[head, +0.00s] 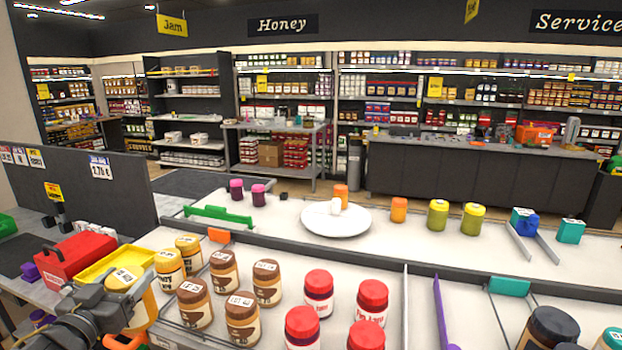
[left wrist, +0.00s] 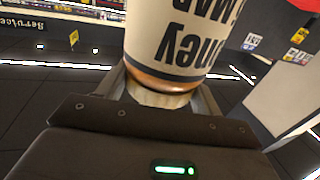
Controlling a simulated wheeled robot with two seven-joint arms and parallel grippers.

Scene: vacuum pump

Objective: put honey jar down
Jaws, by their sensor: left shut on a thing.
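A honey jar (head: 146,303) with a yellow lid and amber body is at the lower left of the head view. My left gripper (head: 118,312) is shut on it. In the left wrist view the honey jar (left wrist: 180,40) sits between the fingers, its label reading upside down. In the head view it overlaps the near left corner of the white counter. The frames do not clearly show whether its base touches anything. Two more honey jars (head: 169,266) (head: 189,251) stand just beyond it. My right gripper is not in view.
Brown-lidded jars (head: 224,270) and red-lidded jars (head: 318,291) stand to the right on the white counter. A yellow tray (head: 112,262) and red toolbox (head: 78,255) lie at the left. A white round plate (head: 336,222) is farther back.

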